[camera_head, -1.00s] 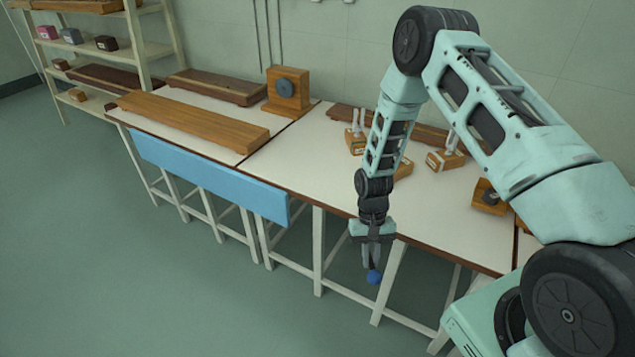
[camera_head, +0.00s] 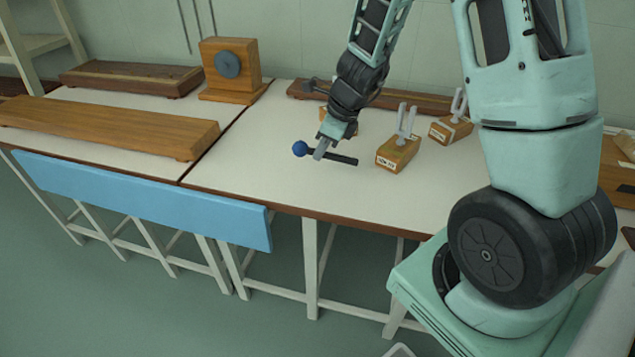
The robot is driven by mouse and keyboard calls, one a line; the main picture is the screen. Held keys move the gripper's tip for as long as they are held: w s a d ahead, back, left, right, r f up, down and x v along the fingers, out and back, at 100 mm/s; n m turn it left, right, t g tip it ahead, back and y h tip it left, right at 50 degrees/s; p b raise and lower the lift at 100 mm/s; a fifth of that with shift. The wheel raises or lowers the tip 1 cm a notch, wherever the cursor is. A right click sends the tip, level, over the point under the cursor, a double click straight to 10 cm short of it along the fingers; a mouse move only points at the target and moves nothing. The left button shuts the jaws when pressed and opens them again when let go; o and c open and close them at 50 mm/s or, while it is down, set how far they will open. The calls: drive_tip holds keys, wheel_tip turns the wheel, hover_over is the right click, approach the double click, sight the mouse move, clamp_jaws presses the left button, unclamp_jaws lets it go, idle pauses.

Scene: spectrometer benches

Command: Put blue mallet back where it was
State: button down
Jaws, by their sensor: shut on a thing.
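The blue mallet has a round blue head (camera_head: 300,149) and a dark handle (camera_head: 343,159). My gripper (camera_head: 320,153) is shut on the mallet's handle, close to the head. The mallet lies nearly level across the picture, head to the left, over the white top of the right bench (camera_head: 270,185). I cannot tell whether it touches the bench top. The far finger is mostly hidden.
A tuning fork on a wooden box (camera_head: 398,152) stands right of the mallet, with another (camera_head: 450,129) behind it. A third wooden box is partly hidden behind my gripper. A wooden block with a dark disc (camera_head: 229,68) stands back left. Bench top left and front is clear.

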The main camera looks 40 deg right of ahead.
sight(317, 185)
wheel_tip(317, 185, down, 8)
drive_tip(key=b, duration=0.4)
drive_tip(key=shift+f, duration=0.15)
drive_tip(key=shift+f, duration=0.25)
drive_tip(key=c, duration=1.4)
unclamp_jaws()
drive_tip(key=shift+r, duration=0.1)
drive_tip(key=shift+c, duration=0.2)
drive_tip(key=shift+r, duration=0.15)
